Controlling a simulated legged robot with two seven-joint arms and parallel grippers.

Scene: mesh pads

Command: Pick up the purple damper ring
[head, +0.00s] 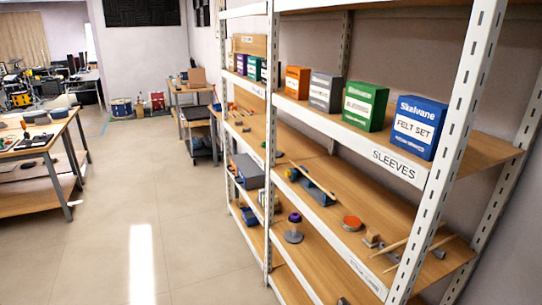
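A small purple item (295,217), which looks like the purple damper ring, sits at the top of a grey stand (293,236) on a lower shelf of the right-hand shelving unit. It is too small to tell whether it is around the stand's post or resting on it. Neither of my grippers shows in the head view.
White shelving (446,160) fills the right side. Its upper shelf holds boxes, including a blue box (416,127); an orange round item (352,223) and wooden sticks lie lower. A workbench (45,140) stands left. The floor (165,205) between is clear.

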